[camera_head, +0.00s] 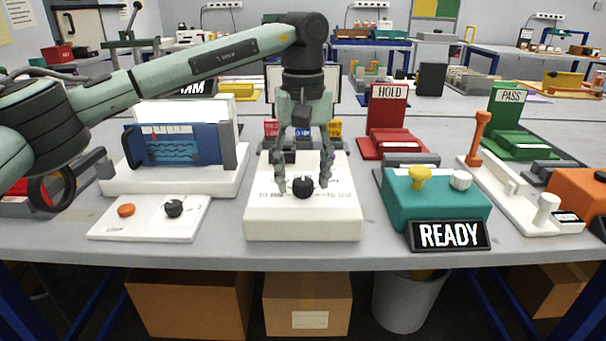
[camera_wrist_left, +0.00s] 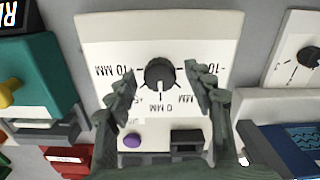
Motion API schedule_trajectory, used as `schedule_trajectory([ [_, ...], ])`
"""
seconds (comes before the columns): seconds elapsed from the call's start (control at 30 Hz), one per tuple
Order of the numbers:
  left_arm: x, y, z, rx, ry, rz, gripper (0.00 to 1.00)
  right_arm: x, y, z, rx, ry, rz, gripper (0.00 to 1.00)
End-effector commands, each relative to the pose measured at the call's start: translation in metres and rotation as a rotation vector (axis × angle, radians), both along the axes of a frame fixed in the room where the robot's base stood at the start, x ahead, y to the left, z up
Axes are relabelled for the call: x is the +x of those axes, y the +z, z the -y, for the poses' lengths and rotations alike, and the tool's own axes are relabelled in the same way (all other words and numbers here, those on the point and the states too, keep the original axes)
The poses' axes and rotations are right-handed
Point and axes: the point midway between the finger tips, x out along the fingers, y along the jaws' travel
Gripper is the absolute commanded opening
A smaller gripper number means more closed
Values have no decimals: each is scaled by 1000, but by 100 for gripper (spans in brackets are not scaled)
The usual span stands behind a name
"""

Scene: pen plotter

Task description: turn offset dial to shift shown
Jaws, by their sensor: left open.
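The offset dial is a black knob (camera_head: 303,187) on a white box (camera_head: 300,228) at the table's front middle. In the left wrist view the knob (camera_wrist_left: 159,72) has a white pointer line towards the 0 MM mark; 10 MM marks stand to either side, some partly hidden by the fingers. My left gripper (camera_head: 304,178) points down over the box, open, one finger on each side of the knob. In the left wrist view its fingers (camera_wrist_left: 160,82) show gaps to the knob. My right gripper is not in view.
A blue plotter panel (camera_head: 180,145) with wavy lines stands left, behind a white plate (camera_head: 148,220) with an orange button and black knob. A teal box (camera_head: 435,205) with a READY sign (camera_head: 449,235) stands right. Red HOLD (camera_head: 388,108) and green PASS (camera_head: 507,110) stands are behind.

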Motion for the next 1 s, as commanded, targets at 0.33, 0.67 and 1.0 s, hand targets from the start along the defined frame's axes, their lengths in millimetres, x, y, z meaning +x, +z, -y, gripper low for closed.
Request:
schedule_trajectory([
  [0.33, 0, -2, 0, 0, 0, 0, 43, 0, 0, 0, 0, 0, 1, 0],
  [0.67, 0, -1, 0, -1, 0, 0, 3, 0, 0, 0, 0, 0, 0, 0],
  [1.0, 0, -1, 0, -1, 54, 0, 3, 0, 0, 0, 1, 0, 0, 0],
])
